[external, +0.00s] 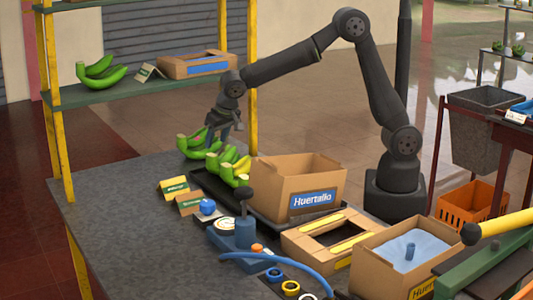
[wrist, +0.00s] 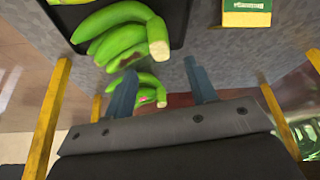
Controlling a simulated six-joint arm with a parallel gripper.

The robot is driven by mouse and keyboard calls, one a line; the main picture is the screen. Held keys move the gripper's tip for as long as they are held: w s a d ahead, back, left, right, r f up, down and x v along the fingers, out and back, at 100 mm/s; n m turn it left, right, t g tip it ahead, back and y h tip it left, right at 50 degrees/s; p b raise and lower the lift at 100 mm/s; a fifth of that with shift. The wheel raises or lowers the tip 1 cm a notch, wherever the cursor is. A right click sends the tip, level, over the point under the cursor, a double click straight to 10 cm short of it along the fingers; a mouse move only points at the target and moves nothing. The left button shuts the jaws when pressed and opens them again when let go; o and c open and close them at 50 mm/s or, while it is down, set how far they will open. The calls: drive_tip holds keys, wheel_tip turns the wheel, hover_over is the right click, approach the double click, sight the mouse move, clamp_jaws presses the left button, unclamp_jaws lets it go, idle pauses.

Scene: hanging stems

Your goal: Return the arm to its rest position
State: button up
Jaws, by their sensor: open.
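My arm (external: 375,80) reaches from its dark base at the right over to the left, bent high at the elbow. My gripper (external: 226,138) hangs at the arm's end, pointing down beside the green bananas (external: 193,148) at the table's back edge. In the wrist view my gripper (wrist: 163,92) shows two blue-grey fingers spread apart. A small green banana bunch (wrist: 146,88) shows between and beyond the fingers; I cannot tell whether they touch it. A larger green bunch (wrist: 118,32) lies on a black tray above it in that view.
The tray (external: 205,184) also holds yellow-green bananas (external: 236,164). A shelf (external: 130,91) with yellow posts (external: 252,110) rises close behind the gripper. The table's left part (external: 110,215) is clear.

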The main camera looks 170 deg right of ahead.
sight(211, 154)
drive_tip(key=x, duration=0.5)
drive_tip(key=shift+s+f, duration=0.1)
drive_tip(key=shift+f, duration=0.2)
drive_tip(key=shift+d+r, duration=0.2)
drive_tip(key=shift+r, duration=0.05)
wheel_tip(211, 154, up, 10)
drive_tip(key=w+a+r+m, duration=0.1)
drive_tip(key=w+a+r, duration=0.2)
drive_tip(key=w+a, duration=0.2)
drive_tip(key=shift+w, duration=1.8)
drive_tip(key=shift+a+r, duration=0.1)
drive_tip(key=shift+a, duration=0.05)
